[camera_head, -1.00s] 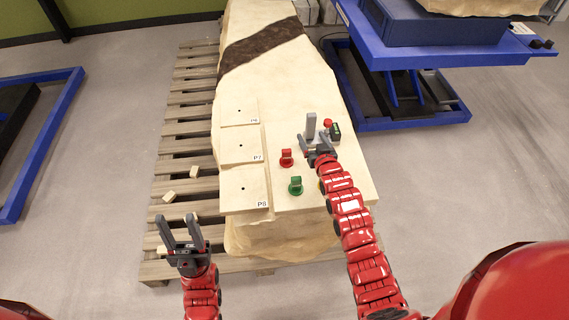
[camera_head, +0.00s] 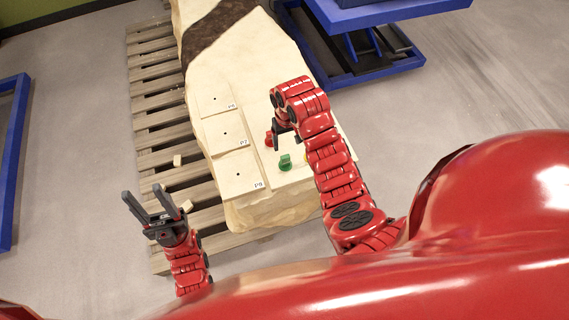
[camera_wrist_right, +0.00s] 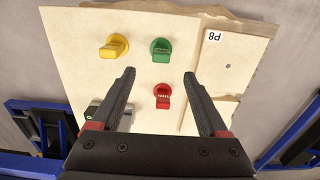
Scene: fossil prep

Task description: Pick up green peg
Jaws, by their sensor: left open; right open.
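The green peg (camera_head: 285,162) stands on the pale slab top near its front edge. In the right wrist view the green peg (camera_wrist_right: 160,50) is ahead of the fingertips, near the middle. My right gripper (camera_head: 276,138) is open and empty above the slab, by the red peg (camera_head: 268,139). In the right wrist view the red peg (camera_wrist_right: 162,96) lies between the open fingers (camera_wrist_right: 160,75), and a yellow peg (camera_wrist_right: 114,46) stands left of the green one. My left gripper (camera_head: 147,196) is open and empty, left of the slab, over the floor and pallet.
Square plates marked P6 (camera_head: 214,98), P7 (camera_head: 224,130) and P8 (camera_head: 236,173) lie left of the pegs. A wooden pallet (camera_head: 150,75) is under the slab. A blue lift table (camera_head: 390,12) stands at the upper right.

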